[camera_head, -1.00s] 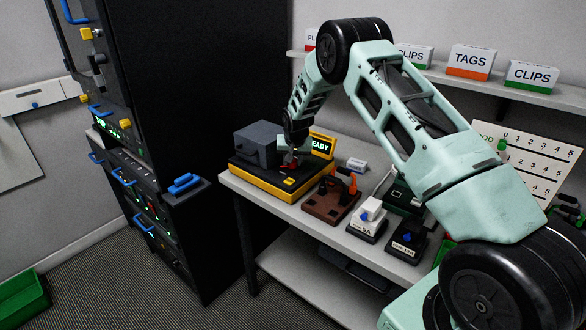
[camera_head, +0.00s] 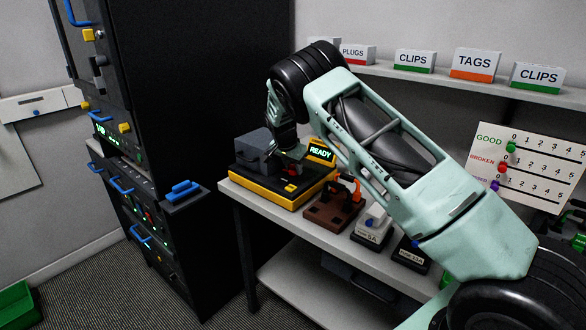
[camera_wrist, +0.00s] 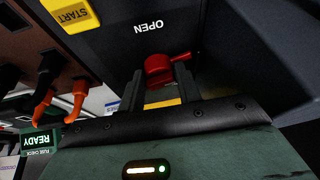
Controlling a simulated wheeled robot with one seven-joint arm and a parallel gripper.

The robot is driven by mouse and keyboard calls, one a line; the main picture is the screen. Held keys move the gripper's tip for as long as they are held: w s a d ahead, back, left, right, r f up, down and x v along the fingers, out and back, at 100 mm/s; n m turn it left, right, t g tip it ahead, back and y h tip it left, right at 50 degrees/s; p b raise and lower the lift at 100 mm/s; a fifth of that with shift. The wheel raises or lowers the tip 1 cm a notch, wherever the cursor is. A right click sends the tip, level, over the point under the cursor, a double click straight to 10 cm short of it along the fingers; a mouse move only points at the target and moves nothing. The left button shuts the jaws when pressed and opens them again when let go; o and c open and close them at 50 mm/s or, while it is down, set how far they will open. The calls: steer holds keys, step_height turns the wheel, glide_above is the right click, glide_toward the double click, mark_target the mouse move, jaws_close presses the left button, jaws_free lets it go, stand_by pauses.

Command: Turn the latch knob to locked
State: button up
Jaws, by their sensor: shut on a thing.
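The red latch knob (camera_wrist: 158,66) sits on the dark top of the test device, beside an upside-down OPEN label (camera_wrist: 149,27) in the wrist view. Its narrow lever points right in that view, away from the word. My gripper (camera_wrist: 160,80) is shut on the knob, one dark finger at each side. In the head view my gripper (camera_head: 289,167) is down over the black and yellow device (camera_head: 262,190), and the knob is mostly hidden there. A LOCKED label is not visible.
A green READY display (camera_head: 320,152) stands beside my gripper, and a yellow START button (camera_wrist: 72,14) is nearby. A brown block with orange clips (camera_head: 333,208) and a white fuse block (camera_head: 371,227) stand to the right. A black rack (camera_head: 200,90) is left.

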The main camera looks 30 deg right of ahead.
steer(key=shift+s+f, duration=0.15)
steer(key=o, duration=0.7)
steer(key=shift+c, duration=0.2)
steer(key=shift+a+r, duration=0.1)
steer(key=shift+r, duration=0.35)
steer(key=b+v, duration=0.3)
steer(key=v, duration=1.3)
steer(key=shift+r, duration=0.3)
